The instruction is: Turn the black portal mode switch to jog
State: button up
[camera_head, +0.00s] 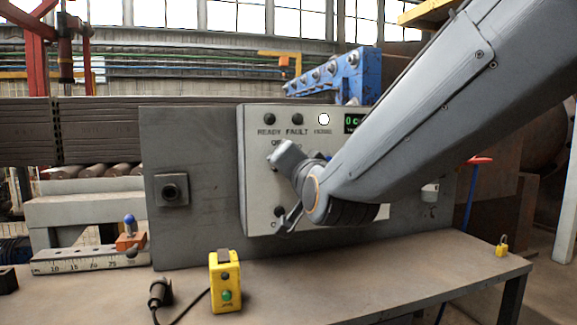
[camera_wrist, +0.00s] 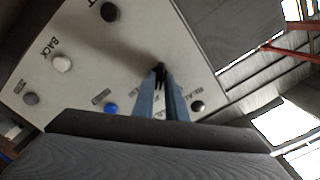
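The pale control panel (camera_head: 256,185) is mounted upright on a grey plate, with READY and FAULT labels along its top. My gripper (camera_wrist: 160,76) is at the panel face, its two fingers close together with a narrow gap between them. A small black piece shows at the fingertips in the wrist view; I cannot tell whether it is the mode switch or the finger ends, nor whether anything is gripped. In the head view my wrist and forearm cover the middle of the panel. The switch's markings, including jog, are not readable.
Around the fingers in the wrist view are a blue button (camera_wrist: 111,107), a white button (camera_wrist: 62,63), and black knobs (camera_wrist: 109,12) and (camera_wrist: 197,106). A yellow button box (camera_head: 225,282) stands on the bench (camera_head: 370,285). A yellow padlock (camera_head: 502,246) lies at right.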

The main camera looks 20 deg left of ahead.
jog(key=o, duration=0.3)
jog(key=shift+s+d, duration=0.1)
jog(key=shift+v, duration=3.8)
